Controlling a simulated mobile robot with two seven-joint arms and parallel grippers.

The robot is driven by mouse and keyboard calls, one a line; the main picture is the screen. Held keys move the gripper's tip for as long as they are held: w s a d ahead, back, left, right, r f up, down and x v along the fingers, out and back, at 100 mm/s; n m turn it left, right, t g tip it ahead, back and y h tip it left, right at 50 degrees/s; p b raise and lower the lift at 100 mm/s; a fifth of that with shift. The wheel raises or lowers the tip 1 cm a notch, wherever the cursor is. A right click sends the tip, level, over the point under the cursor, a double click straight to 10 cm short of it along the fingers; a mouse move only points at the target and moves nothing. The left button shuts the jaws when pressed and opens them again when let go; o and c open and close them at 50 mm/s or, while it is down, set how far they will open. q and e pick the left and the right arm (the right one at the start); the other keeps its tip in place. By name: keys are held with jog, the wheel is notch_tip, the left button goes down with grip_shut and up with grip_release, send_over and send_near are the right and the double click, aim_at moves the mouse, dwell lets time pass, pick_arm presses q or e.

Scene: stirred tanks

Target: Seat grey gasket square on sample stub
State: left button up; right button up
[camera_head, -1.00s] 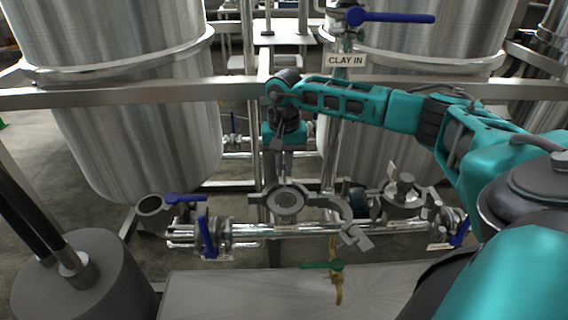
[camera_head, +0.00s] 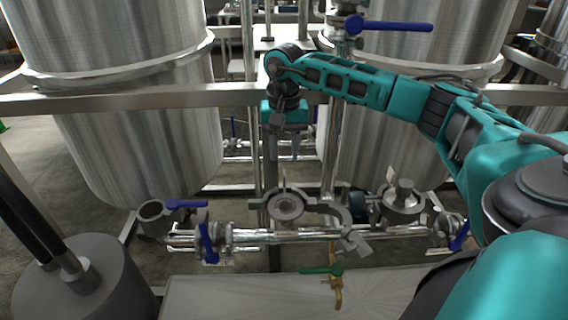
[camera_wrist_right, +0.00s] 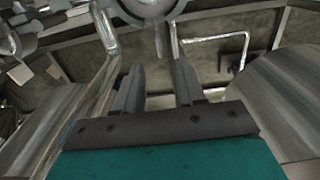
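The sample stub (camera_head: 287,217) stands up from the horizontal steel pipe in the middle of the head view. A grey ring, which looks like the gasket (camera_head: 285,204), lies on its top; a thin upright tab shows at its far edge. I cannot tell if it is exactly square. The stub top with a round ring also shows at the top edge of the right wrist view (camera_wrist_right: 150,8), partly cut off. My right gripper (camera_head: 295,156) is behind and above the stub, apart from it. In the wrist view its two fingers (camera_wrist_right: 158,72) are apart with nothing between them. My left gripper is out of view.
An open hinged clamp (camera_head: 333,208) sits right of the stub. A capped, clamped fitting (camera_head: 404,197) stands farther right, an open pipe end (camera_head: 153,211) to the left. Blue-handled valves (camera_head: 208,240) line the pipe. Large tanks (camera_head: 140,100) stand behind.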

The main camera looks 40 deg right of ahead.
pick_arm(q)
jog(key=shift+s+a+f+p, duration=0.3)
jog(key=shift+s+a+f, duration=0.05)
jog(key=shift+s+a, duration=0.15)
pick_arm(e)
notch_tip(320, 180, up, 6)
jog(key=shift+r, duration=0.2)
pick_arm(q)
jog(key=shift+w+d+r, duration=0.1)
